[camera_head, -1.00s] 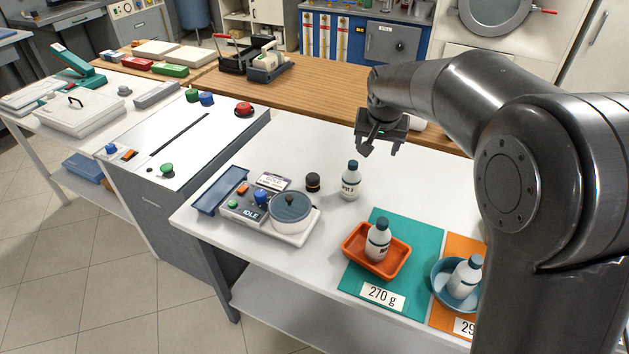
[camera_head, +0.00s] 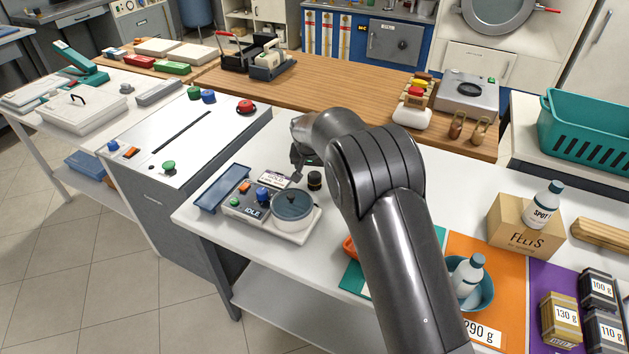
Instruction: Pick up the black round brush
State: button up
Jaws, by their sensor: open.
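My gripper (camera_head: 299,170) is open and points down, just left of and behind the brush in the picture. I cannot tell whether it touches the brush. My arm reaches across the table and hides what lies directly to the right of the brush.
A blue bowl (camera_head: 484,293) with a white bottle (camera_head: 470,275) stands on an orange mat (camera_head: 508,270).

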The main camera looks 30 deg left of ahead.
aim_at(314, 175)
jog(key=shift+x, duration=2.8)
jog(key=shift+d, duration=0.2)
jog(key=c, duration=1.1)
